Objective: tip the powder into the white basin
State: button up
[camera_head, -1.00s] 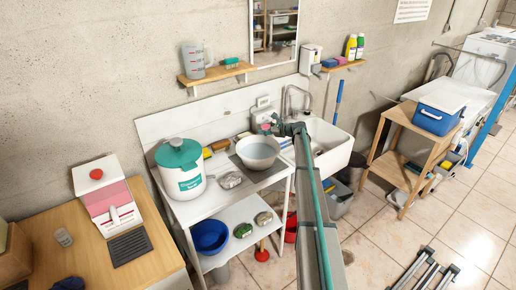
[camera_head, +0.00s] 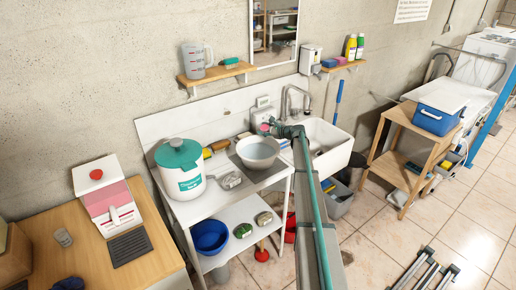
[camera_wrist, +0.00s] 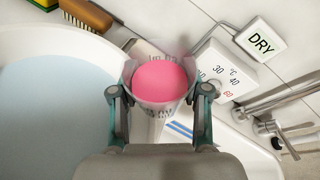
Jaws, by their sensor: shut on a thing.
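The white basin (camera_head: 245,162) stands on the white worktop left of the sink; it holds a pale blue liquid. In the wrist view the basin (camera_wrist: 60,35) fills the left side. My gripper (camera_wrist: 160,92) is shut on a clear cup (camera_wrist: 158,108) with marks on its wall. Pink powder (camera_wrist: 160,78) fills much of the cup. The cup looks about upright, close beside the basin's right rim. In the head view my gripper (camera_head: 267,126) is small, behind the basin, and my arm hides part of that area.
A white tub with a green lid (camera_head: 180,170) stands left of the basin. The sink (camera_head: 330,145) and tap (camera_head: 290,97) are to the right. A box with temperature marks (camera_wrist: 222,65) and a DRY sign (camera_wrist: 261,43) are near the cup. A wooden brush (camera_wrist: 88,14) lies behind the basin.

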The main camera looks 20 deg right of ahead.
jog(key=shift+s+a+f+n+t+b, duration=0.45)
jog(key=shift+n+b, duration=0.25)
jog(key=shift+b, duration=1.05)
dwell(0.8)
jog(key=shift+s+a+r+n+t+b, duration=0.2)
jog(key=shift+r+n+t+b, duration=0.3)
jog(key=shift+b, duration=1.05)
dwell(0.7)
jog(key=shift+r+n+t+h+b, duration=0.35)
jog(key=shift+n+b, duration=0.95)
jog(key=shift+b, duration=1.5)
dwell(0.4)
